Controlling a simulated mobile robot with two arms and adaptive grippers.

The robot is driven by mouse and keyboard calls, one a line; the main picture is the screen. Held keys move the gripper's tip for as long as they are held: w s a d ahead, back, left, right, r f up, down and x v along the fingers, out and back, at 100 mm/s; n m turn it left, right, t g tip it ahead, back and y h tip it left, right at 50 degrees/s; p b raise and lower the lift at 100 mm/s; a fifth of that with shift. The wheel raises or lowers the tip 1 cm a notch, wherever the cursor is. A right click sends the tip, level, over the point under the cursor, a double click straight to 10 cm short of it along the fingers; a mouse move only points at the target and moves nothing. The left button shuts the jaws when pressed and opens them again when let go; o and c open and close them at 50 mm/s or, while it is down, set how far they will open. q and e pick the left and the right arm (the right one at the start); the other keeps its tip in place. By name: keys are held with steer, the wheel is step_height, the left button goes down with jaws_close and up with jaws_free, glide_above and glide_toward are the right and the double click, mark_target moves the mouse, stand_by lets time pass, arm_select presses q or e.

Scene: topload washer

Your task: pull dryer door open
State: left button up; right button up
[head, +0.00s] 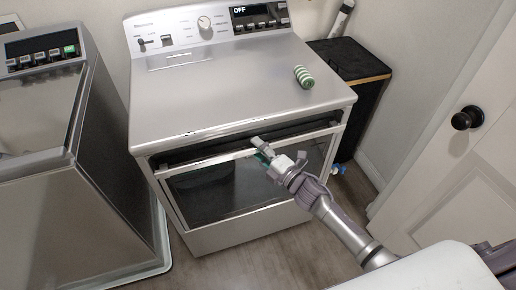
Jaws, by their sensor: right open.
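The silver dryer (240,85) stands in the middle of the head view. Its front door (205,192), with a dark glass window, is tilted slightly outward at the top, and a dark gap shows between its upper edge and the dryer body. My right gripper (260,146) is at the top edge of the door, right of its middle. Its fingers are open and overlap the edge in the picture; I cannot tell whether they touch it. My right arm reaches in from the lower right. My left gripper is not in view.
A topload washer (45,150) stands to the left. A green-striped roll or can (304,77) lies on the dryer top. A black bin (352,75) is behind right, and a white door with a black knob (467,118) is at right. Floor is clear before the dryer.

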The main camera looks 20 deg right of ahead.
steer(key=shift+w+a, duration=0.1)
steer(key=shift+c, duration=0.3)
jaws_close()
